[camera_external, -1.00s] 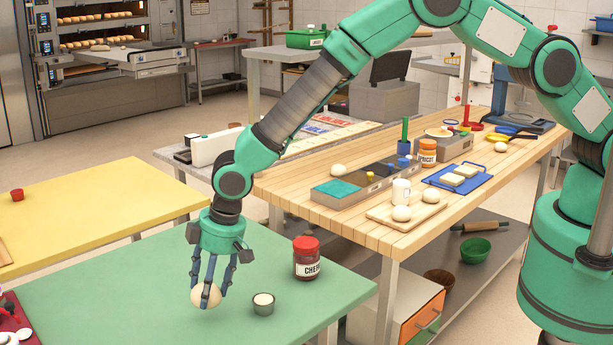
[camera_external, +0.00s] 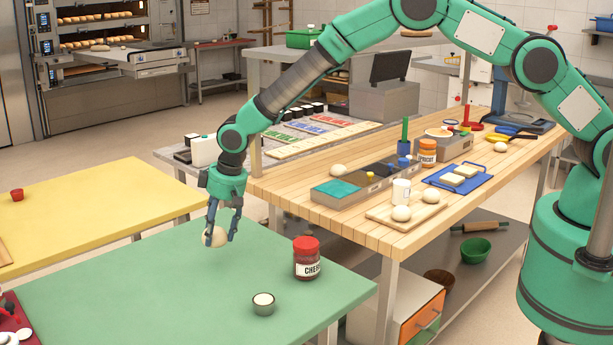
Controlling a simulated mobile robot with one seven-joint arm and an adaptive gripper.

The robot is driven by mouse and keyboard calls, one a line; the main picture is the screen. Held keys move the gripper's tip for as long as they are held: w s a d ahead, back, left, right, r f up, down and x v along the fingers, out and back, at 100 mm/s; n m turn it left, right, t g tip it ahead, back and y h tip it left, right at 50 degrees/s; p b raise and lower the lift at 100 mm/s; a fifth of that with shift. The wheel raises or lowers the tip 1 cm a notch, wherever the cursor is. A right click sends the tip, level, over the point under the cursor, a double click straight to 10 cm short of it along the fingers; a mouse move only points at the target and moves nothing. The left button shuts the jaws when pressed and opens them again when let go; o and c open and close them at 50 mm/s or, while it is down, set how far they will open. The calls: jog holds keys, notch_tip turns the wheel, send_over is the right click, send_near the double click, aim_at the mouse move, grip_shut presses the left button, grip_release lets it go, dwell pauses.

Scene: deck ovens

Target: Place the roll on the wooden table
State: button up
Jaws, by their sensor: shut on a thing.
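My gripper (camera_external: 221,240) is shut on a pale, round roll (camera_external: 214,237). It holds the roll over the back part of the green table (camera_external: 150,285); how high above it I cannot tell exactly. The fingers partly cover the roll. The wooden table (camera_external: 300,207) stands to the right of my gripper, with a slatted light top.
A cherry jar (camera_external: 306,260) and a small metal cup (camera_external: 263,304) stand on the green table. The wooden table carries a grey divided tray (camera_external: 330,196), a white mug (camera_external: 401,191), a blue tray (camera_external: 440,182) and an apricot jar (camera_external: 428,152). Its front left corner is bare.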

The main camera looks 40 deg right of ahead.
jog(key=w+d+r+m, duration=0.1)
jog(key=w+d+m, duration=0.1)
jog(key=w+d, duration=0.4)
jog(key=w+d+r+m, duration=0.1)
jog(key=w+d, duration=0.5)
jog(key=d, duration=1)
jog(key=w+d+r+m+h, duration=0.1)
jog(key=w+d+m, duration=0.2)
jog(key=w+d, duration=0.4)
jog(key=d, duration=0.4)
jog(key=shift+d, duration=0.15)
jog(key=shift+d, duration=0.15)
jog(key=d, duration=1.7)
jog(key=shift+d, duration=0.35)
jog(key=shift+s+x, duration=0.2)
jog(key=shift+x, duration=0.65)
jog(key=shift+s+x, duration=0.15)
jog(key=shift+x, duration=0.65)
jog(key=shift+f+b, duration=0.25)
jog(key=shift+b, duration=0.15)
